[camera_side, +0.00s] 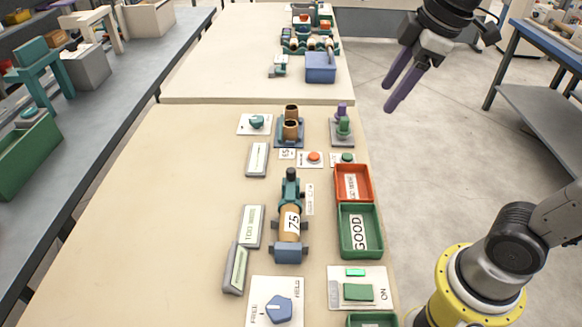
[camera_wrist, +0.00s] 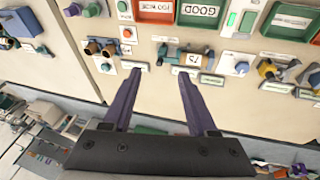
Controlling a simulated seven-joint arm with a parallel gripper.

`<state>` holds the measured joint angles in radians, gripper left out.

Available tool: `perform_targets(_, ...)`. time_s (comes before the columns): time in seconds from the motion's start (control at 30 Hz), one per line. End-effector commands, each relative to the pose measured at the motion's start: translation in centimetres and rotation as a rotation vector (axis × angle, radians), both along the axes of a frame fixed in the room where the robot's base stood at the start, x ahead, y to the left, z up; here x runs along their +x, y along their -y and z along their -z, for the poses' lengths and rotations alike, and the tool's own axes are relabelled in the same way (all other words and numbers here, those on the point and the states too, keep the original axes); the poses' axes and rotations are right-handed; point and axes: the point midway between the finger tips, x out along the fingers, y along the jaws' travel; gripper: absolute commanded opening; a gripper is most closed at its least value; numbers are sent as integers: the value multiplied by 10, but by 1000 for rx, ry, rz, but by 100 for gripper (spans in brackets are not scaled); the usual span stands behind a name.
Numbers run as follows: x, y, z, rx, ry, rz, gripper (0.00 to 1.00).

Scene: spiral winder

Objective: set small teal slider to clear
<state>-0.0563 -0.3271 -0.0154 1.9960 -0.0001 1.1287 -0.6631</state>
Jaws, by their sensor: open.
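I cannot pick out a slider marked clear for certain, and no "clear" label is readable. A small teal knob (camera_side: 257,121) sits on a white plate at the far left of the near table's row of fixtures; it seems to show in the wrist view too (camera_wrist: 106,67). A small bright teal-green piece (camera_side: 355,272) lies on the white ON panel (camera_side: 375,300), above a larger green block. My gripper (camera_side: 387,97) is open and empty, in the air right of the tables, apart from every fixture. Its two purple fingers also show in the wrist view (camera_wrist: 160,73).
A winder with a tan roll marked 75 (camera_side: 291,222) stands mid-table. Red tray (camera_side: 368,170) and green GOOD tray (camera_side: 345,240) lie right of it. A blue knob (camera_side: 279,309) is at the front. Brown cups (camera_side: 291,128) and green and purple pegs (camera_side: 343,124) stand behind. The table's left side is clear.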

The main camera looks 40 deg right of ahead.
Motion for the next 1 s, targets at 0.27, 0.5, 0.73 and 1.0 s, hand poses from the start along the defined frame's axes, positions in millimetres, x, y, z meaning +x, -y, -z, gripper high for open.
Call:
perform_targets(0.27, 101, -30, 20, -71, -153, -262, 58)
perform_targets(0.5, 161, -58, 74, -85, -273, -353, 58)
perform_targets(0.73, 170, -70, 113, -88, -349, -374, 58)
perform_targets(1.0, 169, -71, 143, -88, -355, -377, 58)
